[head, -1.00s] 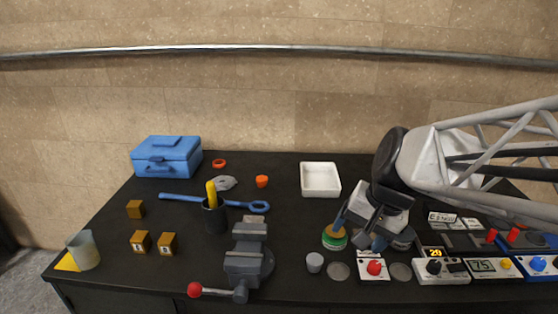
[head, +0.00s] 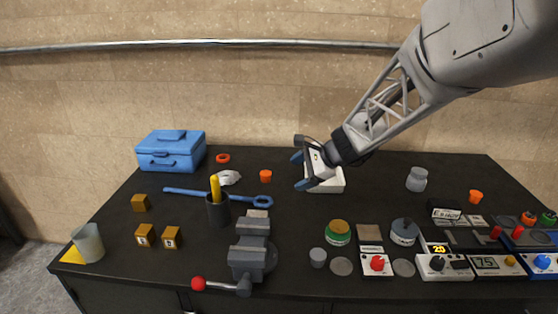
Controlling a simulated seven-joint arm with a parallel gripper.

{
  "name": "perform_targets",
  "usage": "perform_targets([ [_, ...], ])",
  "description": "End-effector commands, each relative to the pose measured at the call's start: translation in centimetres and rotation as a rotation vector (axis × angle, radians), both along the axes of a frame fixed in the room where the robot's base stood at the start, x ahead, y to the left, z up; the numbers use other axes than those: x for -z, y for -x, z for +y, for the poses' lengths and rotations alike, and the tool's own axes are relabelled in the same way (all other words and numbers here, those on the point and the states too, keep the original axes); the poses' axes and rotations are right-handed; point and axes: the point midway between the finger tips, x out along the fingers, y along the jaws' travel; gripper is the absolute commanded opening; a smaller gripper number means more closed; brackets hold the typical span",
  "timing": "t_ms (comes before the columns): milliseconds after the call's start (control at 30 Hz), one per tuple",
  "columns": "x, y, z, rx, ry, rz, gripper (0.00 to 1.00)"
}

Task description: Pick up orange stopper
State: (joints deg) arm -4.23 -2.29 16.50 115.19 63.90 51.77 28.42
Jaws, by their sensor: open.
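A small orange plug-like piece (head: 265,176) stands on the black table just left of the white tray. A second small orange piece (head: 476,197), tapered, stands at the right of the table. I cannot tell from the picture which one is the orange stopper. My gripper (head: 298,171) is open and empty, its two dark blue fingers pointing left. In the picture it lies over the left part of the white tray (head: 335,187), a short way right of the left orange piece. Its height above the table is hard to judge.
A blue toolbox (head: 171,150) and an orange ring (head: 223,158) are at the back left. A blue wrench (head: 180,191), a dark cup (head: 218,211) with a yellow-handled tool and a vise (head: 252,252) stand in front. A grey jar (head: 417,179) and control boxes (head: 442,265) are at the right.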

Motion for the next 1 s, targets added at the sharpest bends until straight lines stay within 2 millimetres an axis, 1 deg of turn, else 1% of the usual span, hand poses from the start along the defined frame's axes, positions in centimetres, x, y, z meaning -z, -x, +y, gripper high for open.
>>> perform_targets([
  [33, 0.8, -1.4, 0.5, 0.031, -0.03, 0.026, 0.78],
  [100, 1.6, -3.3, 1.2, 0.078, -0.073, 0.059, 0.78],
  [367, 5.2, -10.1, 3.5, 0.251, -0.233, 0.186, 0.78],
  [600, 9.4, -15.9, 5.4, 0.409, -0.376, 0.307, 0.78],
  [700, 11.0, -18.0, 5.9, 0.467, -0.427, 0.351, 0.78],
  [800, 12.4, -19.5, 6.3, 0.514, -0.467, 0.386, 0.78],
  [900, 13.3, -20.5, 6.5, 0.545, -0.495, 0.41, 0.78],
  [1000, 13.8, -21.0, 6.6, 0.56, -0.51, 0.421, 0.78],
])
